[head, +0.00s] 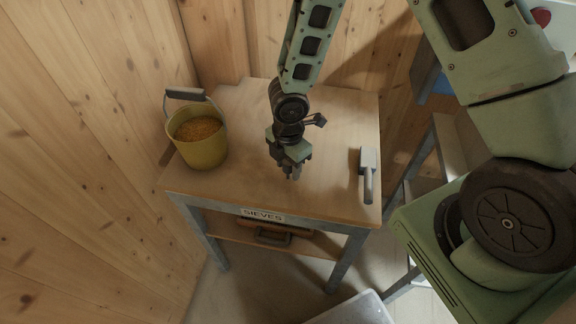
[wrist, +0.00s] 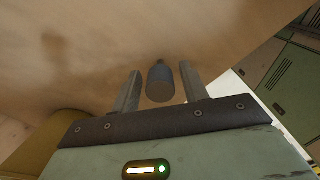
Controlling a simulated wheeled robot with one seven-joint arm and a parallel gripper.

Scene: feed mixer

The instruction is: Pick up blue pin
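The blue pin (wrist: 160,82) shows in the wrist view as a short dark blue-grey cylinder in front of the wooden table top. It sits between the two fingers of my gripper (wrist: 158,88), with a visible gap on each side. The fingers are apart and do not appear to touch it. In the head view my gripper (head: 291,174) points down over the middle of the table, close to its top. The pin is hidden or too small to make out there.
A yellow bucket (head: 203,152) of grain stands at the table's left. A grey-handled scoop (head: 368,172) lies at the right. The table (head: 240,184) bears a "SIEVES" label, with a brown item on the shelf below. Wooden walls close in the left and back.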

